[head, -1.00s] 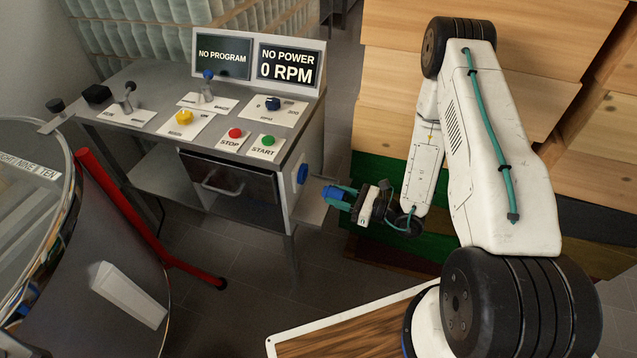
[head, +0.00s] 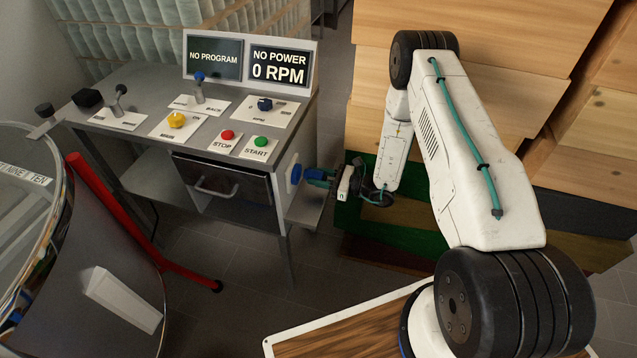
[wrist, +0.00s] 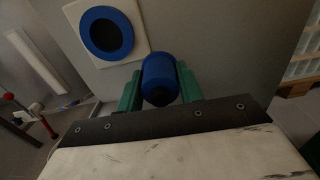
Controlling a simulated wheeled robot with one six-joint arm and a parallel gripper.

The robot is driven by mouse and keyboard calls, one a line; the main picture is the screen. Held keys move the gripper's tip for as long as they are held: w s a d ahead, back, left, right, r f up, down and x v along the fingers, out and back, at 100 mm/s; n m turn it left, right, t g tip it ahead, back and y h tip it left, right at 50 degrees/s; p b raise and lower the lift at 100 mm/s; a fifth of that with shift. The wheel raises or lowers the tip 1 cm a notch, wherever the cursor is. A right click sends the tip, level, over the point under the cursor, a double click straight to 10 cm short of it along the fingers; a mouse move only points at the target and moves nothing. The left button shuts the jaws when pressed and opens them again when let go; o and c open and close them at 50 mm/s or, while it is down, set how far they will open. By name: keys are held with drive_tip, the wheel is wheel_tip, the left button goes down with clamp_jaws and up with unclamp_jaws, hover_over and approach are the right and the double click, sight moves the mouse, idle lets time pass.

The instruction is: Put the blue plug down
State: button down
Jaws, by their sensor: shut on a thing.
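The blue plug is a short blue cylinder (wrist: 160,72). My gripper (wrist: 159,88) is shut on it, with a green finger on each side. In the head view my gripper (head: 319,177) is at the right side of the console, above a small grey side shelf (head: 306,210). A blue ring socket (wrist: 107,33) with a dark opening sits on a white plate on the console's side panel. The socket also shows in the head view (head: 295,174), just left of the gripper. In the wrist view the plug is to the lower right of the socket, apart from it in the picture.
The console top (head: 150,85) carries levers, knobs and stop and start buttons. Its screen (head: 279,66) reads "NO POWER 0 RPM". Stacked wooden boxes (head: 450,20) stand behind my arm. A red bar (head: 130,220) and a glass-topped drum (head: 100,270) are at left.

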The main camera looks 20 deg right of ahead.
sight(318, 189)
drive_tip(key=shift+w+f, duration=0.15)
drive_tip(key=shift+w, duration=0.25)
drive_tip(key=shift+f, duration=1.6)
drive_tip(key=shift+s, duration=0.1)
drive_tip(key=shift+f, duration=0.55)
drive_tip(key=c, duration=0.9)
unclamp_jaws()
